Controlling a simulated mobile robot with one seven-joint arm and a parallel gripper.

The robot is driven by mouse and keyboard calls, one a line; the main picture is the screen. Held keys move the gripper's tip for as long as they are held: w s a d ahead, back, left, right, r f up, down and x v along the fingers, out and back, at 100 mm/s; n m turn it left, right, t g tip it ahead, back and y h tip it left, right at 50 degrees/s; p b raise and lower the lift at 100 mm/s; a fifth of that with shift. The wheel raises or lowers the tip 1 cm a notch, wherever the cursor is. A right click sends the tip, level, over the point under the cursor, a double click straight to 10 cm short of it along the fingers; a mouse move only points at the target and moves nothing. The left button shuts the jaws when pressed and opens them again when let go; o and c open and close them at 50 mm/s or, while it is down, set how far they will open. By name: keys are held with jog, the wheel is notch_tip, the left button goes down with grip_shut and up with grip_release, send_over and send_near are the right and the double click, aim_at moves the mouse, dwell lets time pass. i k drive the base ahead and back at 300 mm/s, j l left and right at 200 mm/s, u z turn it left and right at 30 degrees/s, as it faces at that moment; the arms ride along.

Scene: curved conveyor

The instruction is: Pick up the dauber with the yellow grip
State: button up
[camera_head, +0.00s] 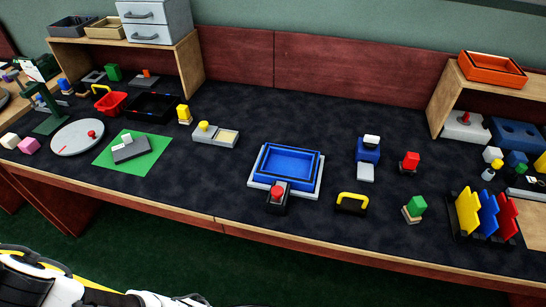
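Several yellow-topped things stand on the dark table, and I cannot tell for sure which is the dauber. A small upright yellow piece (184,113) stands at the back, left of centre. A yellow round knob (204,126) sits on a grey two-part tray (211,136) just in front of it. A black block with a yellow arched handle (351,202) lies near the front edge, right of centre. A small white piece with a yellow part (489,174) stands at the far right. My arm shows only at the bottom left; my gripper is not in view.
A blue tray (284,158) with a red-button box (277,198) in front is at the centre. A red-topped block (409,162), a green-topped block (416,206) and a coloured rack (485,215) stand right. The back middle of the table is clear.

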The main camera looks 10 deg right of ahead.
aim_at(185, 118)
jog(key=i+j+z, duration=0.1)
jog(key=i+z, duration=0.15)
jog(key=i, duration=0.15)
jog(key=i+j+z, duration=0.25)
jog(key=i, duration=0.15)
jog(key=i+j+z, duration=0.25)
jog(key=i, duration=0.15)
jog(key=l, duration=0.1)
